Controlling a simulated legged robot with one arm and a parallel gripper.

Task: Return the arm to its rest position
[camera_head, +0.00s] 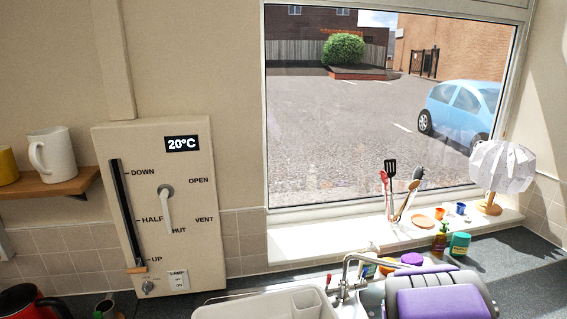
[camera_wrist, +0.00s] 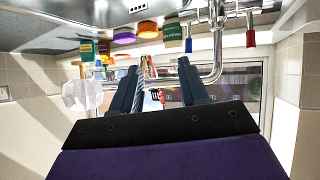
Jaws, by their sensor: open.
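My arm (camera_head: 440,296), purple and dark grey, is at the bottom right in the head view, low over the sink area. In the wrist view, which looks upside down, my gripper (camera_wrist: 160,68) is open, with its two dark fingers apart. I see nothing held between them. The fingers point toward the tap and window side. In the head view the fingers are hidden.
A chrome tap (camera_head: 345,272) stands close left of my arm, beside a pale basin (camera_head: 268,304). Bottles, including a green one (camera_head: 460,243), and a sponge-like purple item (camera_head: 412,259) are just behind. A wall panel (camera_head: 200,240) with a lever and slider is at left.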

